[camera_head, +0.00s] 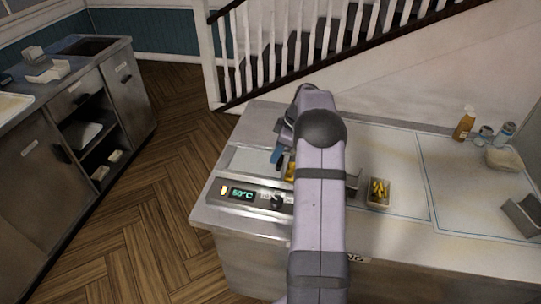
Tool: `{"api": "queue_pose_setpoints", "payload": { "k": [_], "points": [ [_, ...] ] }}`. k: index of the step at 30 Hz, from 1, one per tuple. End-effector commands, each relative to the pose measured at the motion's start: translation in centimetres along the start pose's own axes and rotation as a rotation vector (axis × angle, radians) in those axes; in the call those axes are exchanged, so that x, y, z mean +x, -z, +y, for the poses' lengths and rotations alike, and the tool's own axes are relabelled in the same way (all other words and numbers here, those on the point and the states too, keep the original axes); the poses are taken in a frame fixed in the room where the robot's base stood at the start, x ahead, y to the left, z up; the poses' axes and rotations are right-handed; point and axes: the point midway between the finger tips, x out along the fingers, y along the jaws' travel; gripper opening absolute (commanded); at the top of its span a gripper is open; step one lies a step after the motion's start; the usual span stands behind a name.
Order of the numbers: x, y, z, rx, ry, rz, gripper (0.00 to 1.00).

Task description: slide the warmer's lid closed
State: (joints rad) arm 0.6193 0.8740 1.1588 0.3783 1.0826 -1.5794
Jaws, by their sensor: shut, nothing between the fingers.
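The warmer (216,190) is set in the left end of the counter, with a control panel reading 50°C and a dark knob on its front. A pale flat panel (250,160), which looks like its lid, lies behind the display on the left. Something yellow (291,172) shows beside my arm, to the right of this panel. My gripper (279,161) is shut and empty, low over the panel's right part. I cannot tell whether it touches the lid. My arm hides the warmer's middle and right part.
A small tray of yellow fries (379,191) stands right of my arm. A sauce bottle (464,125), shakers (485,135) and a bowl (503,159) stand at the back right. A metal holder (522,213) is at the right edge. The counter's middle right is clear.

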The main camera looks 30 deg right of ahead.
Motion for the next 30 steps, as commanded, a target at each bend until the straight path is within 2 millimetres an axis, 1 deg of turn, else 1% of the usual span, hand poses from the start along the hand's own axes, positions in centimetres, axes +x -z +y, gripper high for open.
{"api": "queue_pose_setpoints", "payload": {
  "k": [1, 5, 12, 15, 18, 21, 24, 30],
  "points": [
    [-0.1, -1.2, 0.1, 0.005, -0.003, -0.001, 0.00],
    [-1.0, -4.1, 0.1, 0.006, -0.003, -0.001, 0.00],
    [-3.2, -10.1, 0.1, 0.005, -0.002, -0.001, 0.00],
    [-4.1, -12.2, 0.0, 0.004, -0.002, 0.000, 0.00],
    [-4.7, -13.8, 0.0, 0.003, -0.002, -0.001, 0.00],
    [-5.1, -14.8, 0.0, 0.002, 0.000, -0.001, 0.00],
    [-5.4, -15.4, 0.0, 0.000, -0.001, -0.001, 0.00],
    [-5.5, -15.8, 0.1, 0.000, -0.002, -0.005, 0.00]
  ]
}}
